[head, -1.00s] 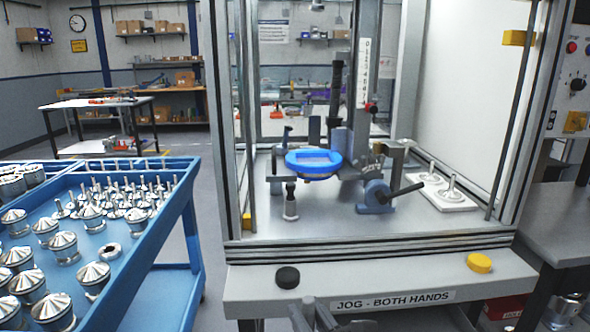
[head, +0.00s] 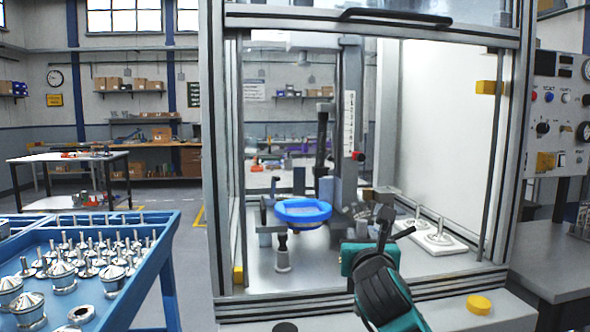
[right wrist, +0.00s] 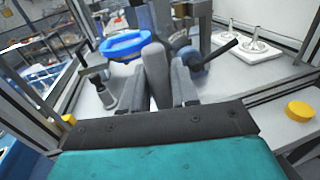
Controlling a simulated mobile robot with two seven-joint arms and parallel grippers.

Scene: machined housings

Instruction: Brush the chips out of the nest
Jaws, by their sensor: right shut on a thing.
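A blue ring-shaped nest (head: 303,211) sits on the fixture inside the open machine enclosure; it also shows in the right wrist view (right wrist: 125,44). No chips can be made out in it at this size. My right gripper (right wrist: 160,88) is shut on a grey, round-ended thing (right wrist: 155,68), which points up and forward; I cannot tell whether it is a brush. In the head view the right gripper (head: 384,220) is at the enclosure's front opening, to the right of the nest and nearer me, apart from it. My left gripper is not in view.
A small dark-topped post (head: 283,253) stands front-left of the nest. A white plate (head: 440,246) with metal pins lies at the right. A yellow button (head: 479,304) is on the front ledge. A blue cart (head: 150,262) with metal parts stands left. The enclosure's front floor is mostly clear.

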